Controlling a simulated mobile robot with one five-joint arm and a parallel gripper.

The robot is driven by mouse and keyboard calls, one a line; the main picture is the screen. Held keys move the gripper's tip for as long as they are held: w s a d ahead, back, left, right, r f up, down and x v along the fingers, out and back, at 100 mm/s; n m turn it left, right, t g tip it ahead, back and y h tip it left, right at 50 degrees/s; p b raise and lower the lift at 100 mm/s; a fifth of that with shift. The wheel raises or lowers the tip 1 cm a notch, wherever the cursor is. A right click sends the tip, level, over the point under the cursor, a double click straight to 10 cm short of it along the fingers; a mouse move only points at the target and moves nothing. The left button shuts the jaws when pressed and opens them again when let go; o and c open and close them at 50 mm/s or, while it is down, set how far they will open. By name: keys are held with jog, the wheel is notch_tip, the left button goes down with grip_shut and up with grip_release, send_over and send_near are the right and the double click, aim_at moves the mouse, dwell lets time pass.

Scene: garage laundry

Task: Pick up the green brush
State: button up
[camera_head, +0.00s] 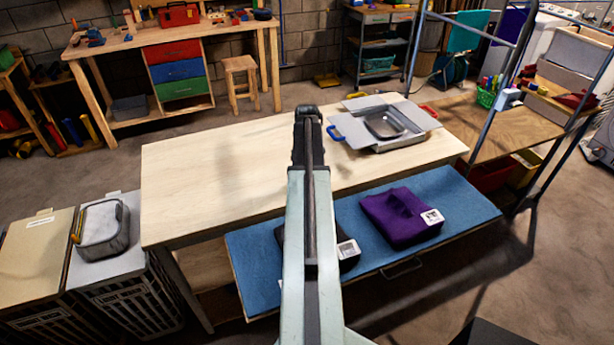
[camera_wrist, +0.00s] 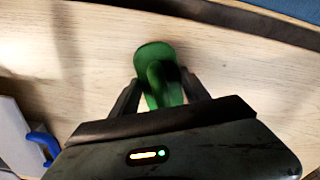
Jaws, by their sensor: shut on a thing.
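The green brush (camera_wrist: 155,62) shows in the wrist view, between the two fingers of my gripper (camera_wrist: 160,92). My gripper is shut on it, with its rounded green end reaching out past the fingertips. Pale wood of the table top fills the picture behind the brush. In the head view my gripper (camera_head: 308,115) is over the pale wooden table (camera_head: 200,180), and my own arm hides the brush there. I cannot tell whether the brush touches the table.
A grey open box (camera_head: 350,130) with a metal tray (camera_head: 385,124) stands at the table's right end. Below, a blue-lined drawer (camera_head: 460,195) is pulled out, holding a folded purple cloth (camera_head: 395,218) and a dark one. The table's left part is clear.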

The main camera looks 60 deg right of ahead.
notch_tip(320, 180, up, 10)
jog(key=p, duration=1)
jog(key=shift+r, duration=0.15)
jog(key=shift+f, duration=0.2)
jog(key=o, duration=0.9)
jog(key=c, duration=0.5)
jog(key=shift+f, duration=0.2)
jog(key=shift+r, duration=0.1)
